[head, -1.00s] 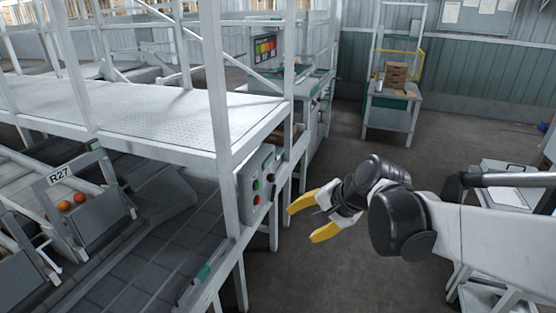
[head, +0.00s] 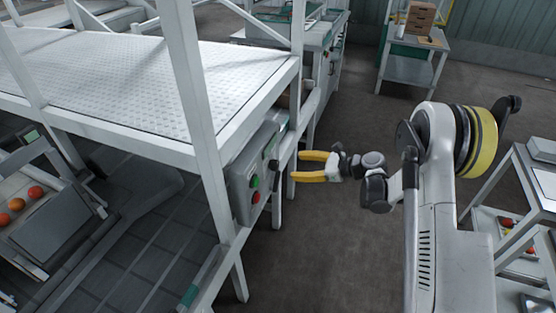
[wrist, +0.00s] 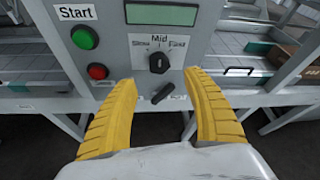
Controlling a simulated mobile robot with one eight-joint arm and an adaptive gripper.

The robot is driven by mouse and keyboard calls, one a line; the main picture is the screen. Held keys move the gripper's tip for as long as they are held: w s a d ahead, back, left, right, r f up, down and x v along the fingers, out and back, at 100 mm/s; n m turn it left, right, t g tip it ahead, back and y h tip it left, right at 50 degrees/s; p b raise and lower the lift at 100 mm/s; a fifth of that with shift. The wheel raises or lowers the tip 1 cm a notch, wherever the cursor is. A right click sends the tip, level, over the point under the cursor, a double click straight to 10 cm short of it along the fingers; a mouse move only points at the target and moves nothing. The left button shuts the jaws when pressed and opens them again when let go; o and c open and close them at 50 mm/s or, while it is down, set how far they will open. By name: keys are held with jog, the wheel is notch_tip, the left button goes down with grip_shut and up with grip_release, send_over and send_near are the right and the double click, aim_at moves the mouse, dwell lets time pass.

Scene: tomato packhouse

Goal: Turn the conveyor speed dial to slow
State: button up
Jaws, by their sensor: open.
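The grey control panel (head: 243,190) is fixed to the side of the conveyor frame. In the wrist view its face (wrist: 118,55) carries a black speed dial (wrist: 159,63) under the labels Slow, Mid and Fast. The dial's knob looks roughly upright, towards Mid; its exact pointer is too small to be sure of. My gripper (head: 294,167) is open and empty, its yellow fingers pointing at the panel. In the wrist view the fingers (wrist: 160,77) are spread either side of the dial, just below it and apart from it.
A green Start button (wrist: 85,37) and a red button (wrist: 98,71) sit left of the dial, with a display (wrist: 160,14) above. A small black lever (wrist: 164,90) is below. A white frame post (head: 190,80) stands beside the panel.

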aim_at(277, 165)
jog(key=b+x, duration=0.3)
jog(key=x, duration=0.6)
jog(key=shift+a+f, duration=0.15)
jog(key=shift+a, duration=0.25)
jog(key=shift+c, duration=0.2)
jog(key=c, duration=1.1)
